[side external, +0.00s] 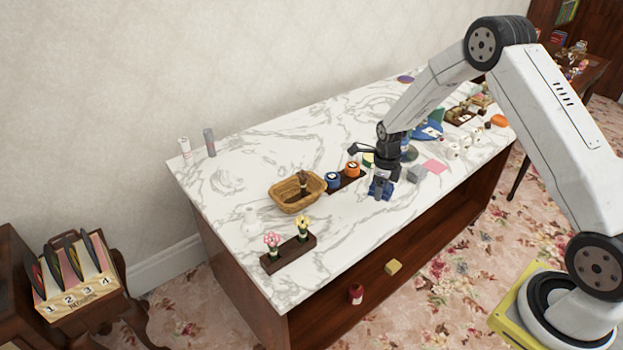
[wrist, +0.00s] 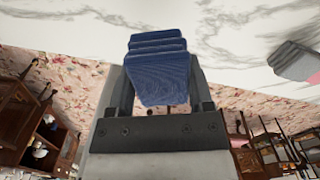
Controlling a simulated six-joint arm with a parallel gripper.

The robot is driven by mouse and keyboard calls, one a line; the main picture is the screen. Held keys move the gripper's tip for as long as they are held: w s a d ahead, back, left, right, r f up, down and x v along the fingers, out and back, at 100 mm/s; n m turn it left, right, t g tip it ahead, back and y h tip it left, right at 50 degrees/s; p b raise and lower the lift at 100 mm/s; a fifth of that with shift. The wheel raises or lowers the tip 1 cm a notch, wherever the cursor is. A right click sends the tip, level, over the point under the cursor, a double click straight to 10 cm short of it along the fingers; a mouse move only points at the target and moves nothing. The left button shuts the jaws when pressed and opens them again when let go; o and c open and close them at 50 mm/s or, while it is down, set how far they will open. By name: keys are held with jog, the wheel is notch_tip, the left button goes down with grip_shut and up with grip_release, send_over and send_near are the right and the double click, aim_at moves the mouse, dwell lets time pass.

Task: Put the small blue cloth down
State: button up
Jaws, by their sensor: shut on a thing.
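The small blue cloth (wrist: 160,75) is folded in layers and sits between my gripper's fingers in the wrist view. In the side view the blue cloth (side external: 380,189) is at the lower end of my gripper (side external: 381,180), close over the marble top (side external: 350,240). My gripper is shut on the cloth, and it also shows in the wrist view (wrist: 160,100). I cannot tell from these views whether the cloth touches the marble.
A wooden tray with blue and orange jars (side external: 352,169) and a wicker basket (side external: 297,192) stand left of my gripper. A grey block (side external: 417,173) and a pink sheet (side external: 435,166) lie close on the right. Bare marble lies in front. A flower holder (side external: 288,255) is near the front-left edge.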

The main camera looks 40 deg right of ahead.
aim_at(373, 206)
jog(key=shift+w+d+f, duration=0.2)
jog(key=shift+w+f, duration=0.6)
jog(key=shift+f, duration=0.25)
jog(key=shift+w+f, duration=0.25)
jog(key=shift+f, duration=1.55)
jog(key=shift+f, duration=0.1)
jog(key=o, duration=1.2)
jog(key=shift+r, duration=6.1)
